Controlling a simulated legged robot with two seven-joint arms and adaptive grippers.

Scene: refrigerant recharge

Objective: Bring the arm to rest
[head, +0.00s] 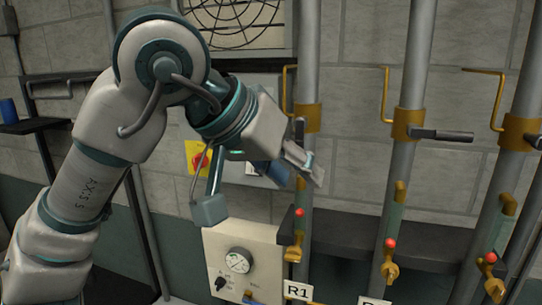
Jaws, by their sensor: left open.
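My left arm comes in from the left, rises to a bent elbow and reaches down to the right. My left gripper (306,160) is open, with nothing seen between its fingers. It is in front of the leftmost grey pipe (308,60), below that pipe's brass collar and above the valve with a red knob (299,212). I cannot tell whether it touches the pipe. My right gripper is not in view.
Two more pipes with brass collars (408,124) and red-knobbed valves stand to the right. A gauge panel (262,245) is below the arm, near an R1 label (297,290). A red button on yellow (198,160) is partly hidden behind the arm. A blue cup (8,111) is at far left.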

